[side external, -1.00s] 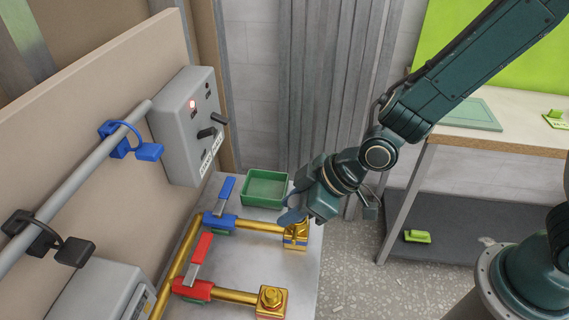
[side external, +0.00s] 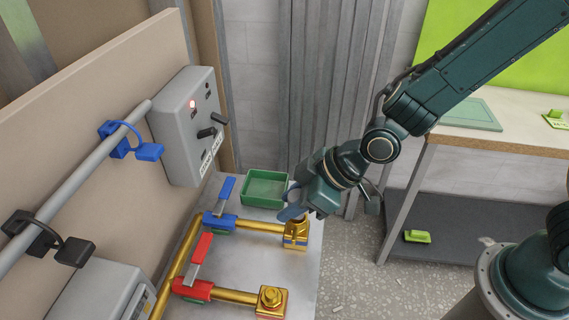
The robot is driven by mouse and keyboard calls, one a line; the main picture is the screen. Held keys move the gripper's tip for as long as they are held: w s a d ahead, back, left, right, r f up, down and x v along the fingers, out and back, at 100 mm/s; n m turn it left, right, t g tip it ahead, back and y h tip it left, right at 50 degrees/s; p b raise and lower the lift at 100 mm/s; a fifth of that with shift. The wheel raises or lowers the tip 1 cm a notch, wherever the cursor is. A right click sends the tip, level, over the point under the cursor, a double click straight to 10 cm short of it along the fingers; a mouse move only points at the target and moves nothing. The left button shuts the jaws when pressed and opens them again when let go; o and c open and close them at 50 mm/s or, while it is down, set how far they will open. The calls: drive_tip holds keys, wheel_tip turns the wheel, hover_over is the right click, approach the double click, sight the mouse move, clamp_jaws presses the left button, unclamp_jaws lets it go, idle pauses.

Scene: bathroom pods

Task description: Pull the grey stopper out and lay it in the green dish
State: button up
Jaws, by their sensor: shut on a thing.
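My gripper (side external: 291,212) is shut, with its blue-grey fingers just above the gold fitting with a blue band (side external: 296,236) at the end of the upper gold pipe. The grey stopper is largely hidden at the fingers, and I cannot make out its outline. The green dish (side external: 265,202) is an open, empty rectangular tray on the grey bench top, behind and left of my gripper.
A blue-handled valve (side external: 222,205) and a red-handled valve (side external: 196,280) sit on the gold pipes. A second gold fitting (side external: 271,301) stands at the front. A grey switch box (side external: 190,125) is on the left wall panel.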

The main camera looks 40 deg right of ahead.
drive_tip(key=shift+r, duration=0.65)
drive_tip(key=shift+r, duration=0.25)
drive_tip(key=shift+w, duration=0.6)
hover_over(249, 190)
drive_tip(key=s+d, duration=0.2)
drive_tip(key=shift+r, duration=0.25)
drive_tip(key=shift+f, duration=0.1)
drive_tip(key=shift+f, duration=4.9)
